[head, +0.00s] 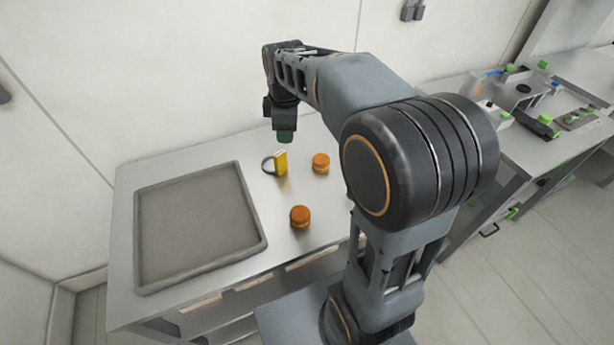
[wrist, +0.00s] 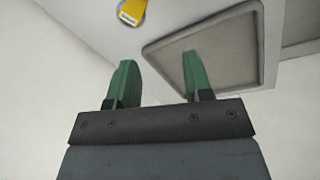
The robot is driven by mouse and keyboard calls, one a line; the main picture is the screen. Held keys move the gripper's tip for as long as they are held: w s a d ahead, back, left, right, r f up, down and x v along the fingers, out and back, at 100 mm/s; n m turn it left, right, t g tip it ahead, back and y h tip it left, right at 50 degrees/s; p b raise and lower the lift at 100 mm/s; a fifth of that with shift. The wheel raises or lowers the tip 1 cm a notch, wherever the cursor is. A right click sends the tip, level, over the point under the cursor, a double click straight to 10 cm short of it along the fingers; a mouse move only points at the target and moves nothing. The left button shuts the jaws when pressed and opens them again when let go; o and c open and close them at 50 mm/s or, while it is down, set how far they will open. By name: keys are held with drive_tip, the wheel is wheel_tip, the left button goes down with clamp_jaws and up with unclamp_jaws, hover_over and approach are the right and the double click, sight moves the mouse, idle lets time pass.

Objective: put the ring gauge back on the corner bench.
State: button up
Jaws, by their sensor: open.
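The ring gauge (head: 280,162), a dark ring with a yellow handle, stands on the near bench (head: 190,157) to the right of the grey tray. Its yellow part (wrist: 131,11) also shows at the top edge of the wrist view, partly cut off. My gripper (head: 286,137) is above and just behind the ring gauge in the head view, apart from it. In the wrist view its two green fingers (wrist: 157,80) are spread with nothing between them. I cannot tell which bench is the corner bench.
A shallow grey tray (head: 197,222) fills the bench's left part. Two orange round pieces (head: 320,163) (head: 300,216) stand right of the ring gauge. Another bench (head: 535,150) at the right holds green and dark items. Walls stand close behind the near bench.

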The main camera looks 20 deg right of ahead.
drive_tip(key=s+a+f+m+t, duration=0.1)
drive_tip(key=s+f+m+t, duration=0.1)
drive_tip(key=s+m, duration=1.1)
drive_tip(key=s, duration=0.3)
drive_tip(key=shift+s+t, duration=0.35)
drive_tip(key=shift+t, duration=0.05)
